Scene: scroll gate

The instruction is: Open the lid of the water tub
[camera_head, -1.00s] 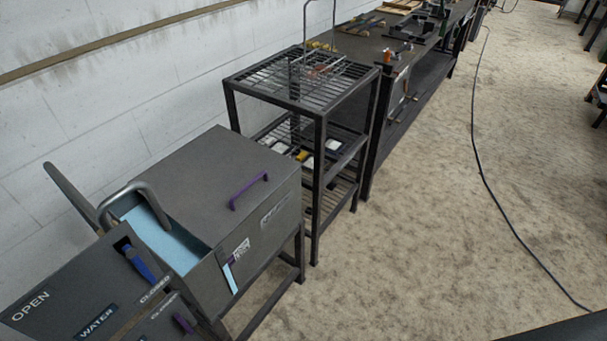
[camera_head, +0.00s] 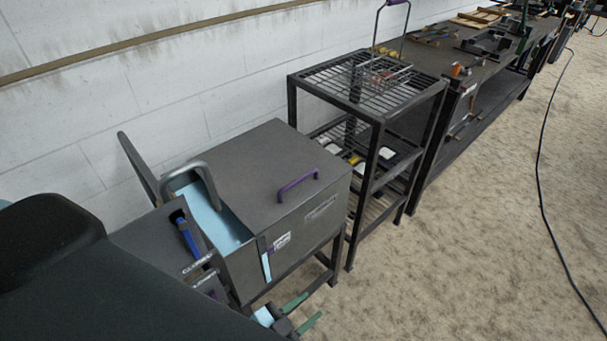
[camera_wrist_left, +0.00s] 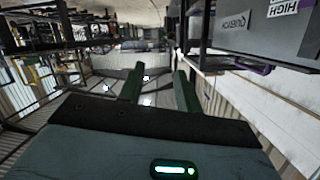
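The water tub (camera_head: 300,252) is a dark grey box on a stand beside the wall. Its flat grey lid (camera_head: 255,165) has a purple handle (camera_head: 298,184) and covers most of the top. Light blue water (camera_head: 215,222) shows in the uncovered left part. My left gripper (camera_head: 311,306) has green fingers, apart and empty, low in front of the tub and below the lid. In the left wrist view its fingers (camera_wrist_left: 160,88) are also apart, with a grey labelled box face (camera_wrist_left: 245,25) at upper right. My right gripper is not in view.
A bent grey pipe (camera_head: 190,172) stands at the tub's left end, beside a panel with a blue-handled valve (camera_head: 187,238). A wire-shelf rack (camera_head: 372,112) stands right of the tub, then long workbenches. The floor (camera_head: 460,250) in front is clear except for a cable (camera_head: 541,180).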

